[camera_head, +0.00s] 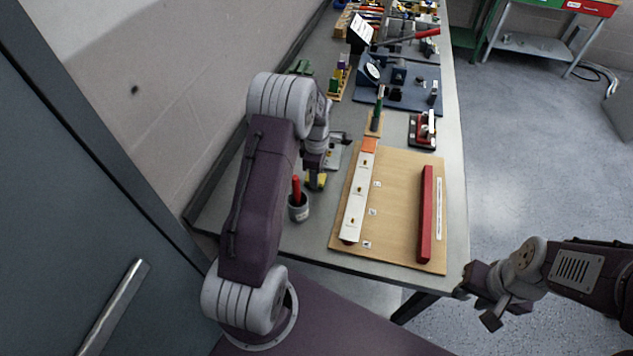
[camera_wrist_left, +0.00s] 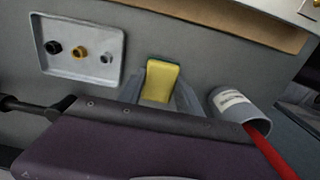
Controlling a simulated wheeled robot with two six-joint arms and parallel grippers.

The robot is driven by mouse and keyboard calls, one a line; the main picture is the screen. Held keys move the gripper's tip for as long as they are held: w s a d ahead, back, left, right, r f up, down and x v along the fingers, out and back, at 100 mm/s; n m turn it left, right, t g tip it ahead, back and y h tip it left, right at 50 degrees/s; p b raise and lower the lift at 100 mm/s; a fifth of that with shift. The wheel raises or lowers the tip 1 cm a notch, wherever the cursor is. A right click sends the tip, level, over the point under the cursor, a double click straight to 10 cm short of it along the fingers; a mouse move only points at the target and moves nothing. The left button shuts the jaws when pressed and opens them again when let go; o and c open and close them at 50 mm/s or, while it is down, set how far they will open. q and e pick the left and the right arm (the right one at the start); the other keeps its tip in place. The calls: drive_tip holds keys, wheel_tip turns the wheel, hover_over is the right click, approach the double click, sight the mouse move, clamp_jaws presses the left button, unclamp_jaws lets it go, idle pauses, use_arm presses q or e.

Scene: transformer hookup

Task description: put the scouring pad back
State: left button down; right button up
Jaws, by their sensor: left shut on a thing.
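The scouring pad (camera_wrist_left: 162,82) is a small yellow block with a thin green layer along its top edge. In the left wrist view it stands between the two fingers of my left gripper (camera_wrist_left: 165,88), which is shut on it. In the head view the pad shows as a small yellow patch (camera_head: 320,182) under my left gripper (camera_head: 316,178), above or on the grey bench between the cup and the small grey tray. I cannot tell whether it touches the bench. My right gripper (camera_head: 490,308) hangs off the bench's front right corner; its jaw opening is unclear.
A grey cup (camera_head: 299,212) with a red-handled tool stands close to the left gripper. A shallow grey tray (camera_wrist_left: 112,72) with three small fittings lies on its other side. A wooden board (camera_head: 397,210) with a white strip and red bar lies to the right. Tools crowd the far bench.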

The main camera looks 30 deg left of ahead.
use_arm(q)
drive_tip(key=shift+f+p, duration=0.2)
drive_tip(key=shift+p, duration=0.1)
drive_tip(key=shift+f, duration=0.15)
drive_tip(key=c, duration=0.8)
unclamp_jaws()
drive_tip(key=shift+c, duration=0.2)
wheel_tip(320, 180, up, 12)
drive_tip(key=s+d+f+m, duration=0.2)
drive_tip(key=s+d+m, duration=0.3)
drive_tip(key=s+m, duration=0.4)
drive_tip(key=s+d+f+m+t, duration=0.1)
drive_tip(key=s+d+f+m, duration=0.1)
drive_tip(key=s+d+m, duration=0.4)
drive_tip(key=s+m, duration=0.3)
drive_tip(key=m, duration=0.2)
drive_tip(key=shift+s, duration=0.15)
